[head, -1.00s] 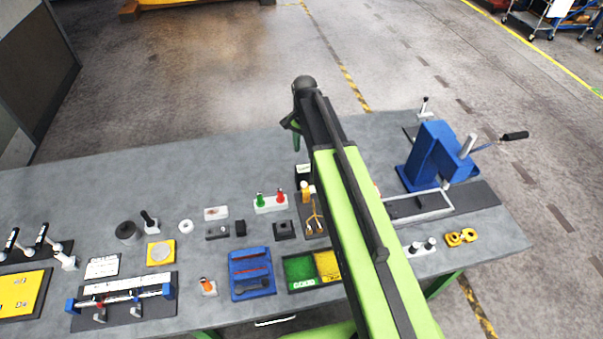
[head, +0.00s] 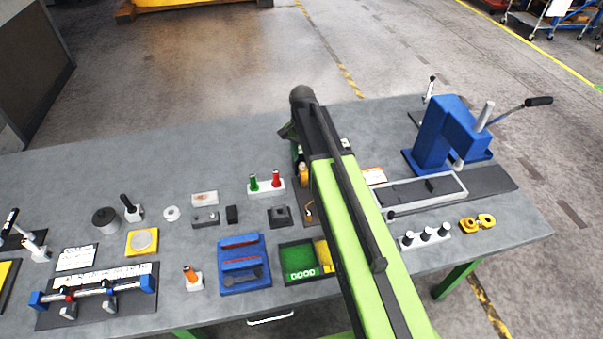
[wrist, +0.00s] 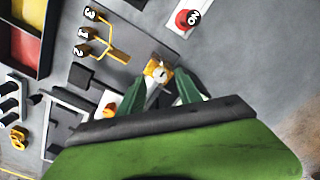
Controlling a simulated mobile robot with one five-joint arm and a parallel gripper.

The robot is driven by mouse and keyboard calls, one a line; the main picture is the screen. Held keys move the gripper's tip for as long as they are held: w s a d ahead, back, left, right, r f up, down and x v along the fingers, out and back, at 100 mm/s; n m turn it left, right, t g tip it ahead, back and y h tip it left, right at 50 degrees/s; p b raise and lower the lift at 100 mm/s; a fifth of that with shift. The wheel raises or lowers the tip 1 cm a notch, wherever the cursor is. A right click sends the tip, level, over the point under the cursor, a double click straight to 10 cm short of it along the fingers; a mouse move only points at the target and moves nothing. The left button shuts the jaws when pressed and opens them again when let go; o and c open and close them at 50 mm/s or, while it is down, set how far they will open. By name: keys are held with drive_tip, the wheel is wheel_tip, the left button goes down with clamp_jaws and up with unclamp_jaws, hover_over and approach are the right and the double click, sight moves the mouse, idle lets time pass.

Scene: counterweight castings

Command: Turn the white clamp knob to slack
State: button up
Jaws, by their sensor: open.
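A small orange-yellow block with a white part on top shows between my fingers in the wrist view. The white part (wrist: 159,74) is probably the white clamp knob; it is small and partly covered, so its turned position cannot be read. My gripper (wrist: 163,80) is open, with one green finger on each side of the block; I cannot tell whether either touches it. In the head view an orange-yellow piece (head: 303,173) shows just left of my arm, and my arm hides most of what is around it. My gripper (head: 296,146) is seen there only in part.
A yellow fork with numbered ends (wrist: 103,40) lies near the block. A white plate with a red button (wrist: 187,19) is close by. Green and red pegs (head: 266,183) stand left of my arm; a blue press (head: 440,135) stands right. The back left of the bench is clear.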

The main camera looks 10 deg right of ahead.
wheel_tip(320, 180, down, 2)
drive_tip(key=shift+f+b, duration=0.1)
drive_tip(key=shift+b, duration=0.35)
